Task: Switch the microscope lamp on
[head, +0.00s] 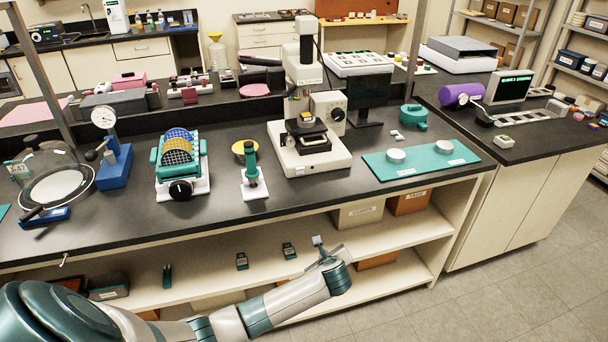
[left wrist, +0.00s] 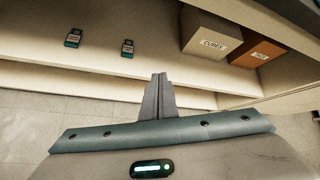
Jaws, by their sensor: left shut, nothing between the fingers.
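The white microscope (head: 308,72) stands on the black bench in the head view, with a dark stage on its broad white base (head: 290,158). A white box with a round dark knob (head: 338,114) is at its right side; I cannot tell whether a lamp is lit. My left gripper (head: 318,241) is in front of the bench's front edge, below the microscope and apart from it. In the left wrist view its fingers (left wrist: 158,77) are together and empty, over the shelf area. My right gripper is not in view.
A teal mat (head: 420,171) with white discs lies right of the microscope, and a dark monitor (head: 367,92) stands behind. A teal-and-white stand (head: 253,175) and a wafer rack (head: 181,165) are to the left.

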